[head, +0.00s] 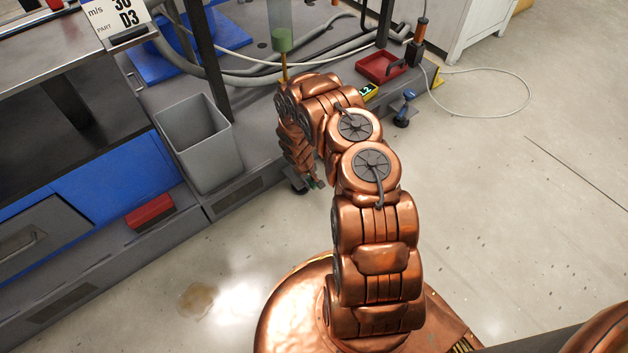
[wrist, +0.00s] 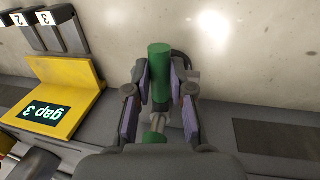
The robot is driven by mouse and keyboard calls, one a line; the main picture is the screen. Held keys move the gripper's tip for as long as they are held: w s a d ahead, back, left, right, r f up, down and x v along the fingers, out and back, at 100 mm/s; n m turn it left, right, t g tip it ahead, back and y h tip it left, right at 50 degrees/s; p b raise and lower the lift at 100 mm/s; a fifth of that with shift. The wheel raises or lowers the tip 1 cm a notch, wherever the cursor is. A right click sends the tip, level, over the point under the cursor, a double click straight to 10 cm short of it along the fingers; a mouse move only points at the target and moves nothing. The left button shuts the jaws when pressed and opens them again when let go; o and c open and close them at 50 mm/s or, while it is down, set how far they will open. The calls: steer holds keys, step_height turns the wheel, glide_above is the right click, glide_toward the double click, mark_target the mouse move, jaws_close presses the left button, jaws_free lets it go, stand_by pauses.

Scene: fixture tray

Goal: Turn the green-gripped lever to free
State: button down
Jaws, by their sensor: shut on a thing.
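The lever's green grip (wrist: 159,72) stands between the two fingers of my gripper (wrist: 160,84) in the wrist view. My gripper is shut on it, with a purple-grey pad on each side. A short green piece and a pale grey part show below the grip, and my gripper's body hides the rest. In the head view my gripper (head: 314,184) hangs low beside the grey bench base, and the lever is mostly hidden there. No marking for free is readable.
A yellow block (wrist: 68,92) labelled "gap 3" sits left in the wrist view, near numbered tags (wrist: 45,18). The floor at right is mostly clear.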

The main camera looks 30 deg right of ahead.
steer(key=c, duration=1)
jaws_free()
steer(key=shift+r, duration=0.15)
steer(key=shift+a+r, duration=0.4)
steer(key=shift+r, duration=1.5)
steer(key=shift+a+r, duration=0.35)
steer(key=shift+r, duration=1.55)
steer(key=shift+a+r, duration=0.4)
steer(key=shift+r, duration=1.5)
steer(key=shift+r, duration=0.1)
